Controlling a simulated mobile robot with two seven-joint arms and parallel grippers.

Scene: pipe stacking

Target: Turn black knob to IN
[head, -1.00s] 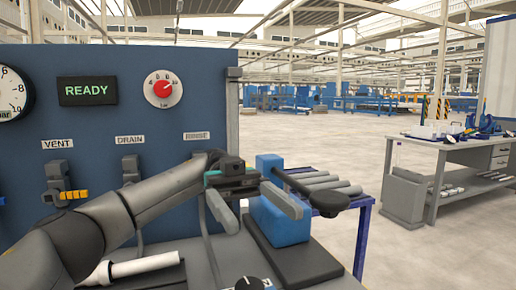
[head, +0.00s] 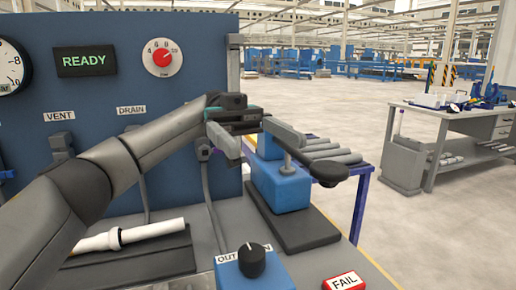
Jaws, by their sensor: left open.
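The black knob (head: 252,259) sits on top of a small blue box (head: 238,277) at the bottom centre of the head view. A label reading OUT is on the knob's left; the label on its right is partly hidden. A small light mark shows at the knob's far side, but I cannot tell exactly where it points. My left gripper (head: 272,150) is open and empty, well above and beyond the knob, in front of the blue clamp block. My right gripper is not in view.
A blue clamp block (head: 282,188) with a black-ended lever (head: 328,172) stands behind the knob. A white pipe (head: 130,235) lies on the bench at left. A red FAIL button (head: 345,282) is to the knob's right. The blue panel (head: 110,95) reads READY.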

